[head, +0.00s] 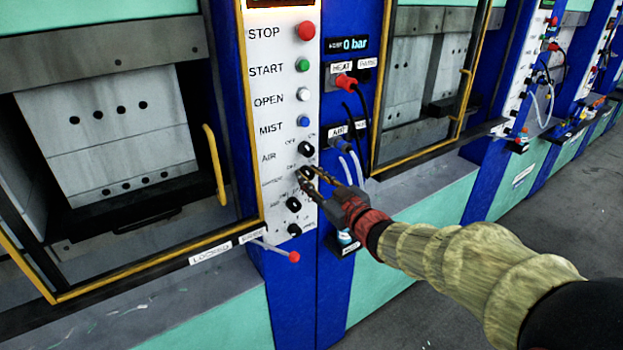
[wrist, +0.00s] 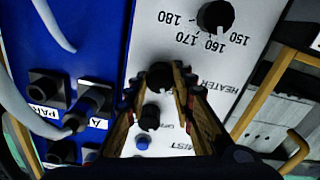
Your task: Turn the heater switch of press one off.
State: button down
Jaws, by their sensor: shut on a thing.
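The heater switch of press one is a small black rotary knob (head: 303,175) on the white control panel (head: 276,128), below the AIR knob. In the wrist view the knob (wrist: 160,74) stands beside the printed word HEATER, between my two fingertips. My gripper (head: 311,178) reaches in from the right in the head view and is shut on this knob; its fingers (wrist: 158,80) also show in the wrist view. The fingers hide part of the knob and its label, so I cannot tell which way it points.
The AIR knob (head: 305,149) is just above and the temperature dial (wrist: 215,16) is close by. STOP (head: 306,30), START (head: 303,65), OPEN and MIST buttons line the panel above. A red-tipped lever (head: 293,257) sticks out below. Hoses (head: 350,165) hang to the right.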

jog(key=c, duration=1.5)
grip_release()
jog(key=v, duration=1.2)
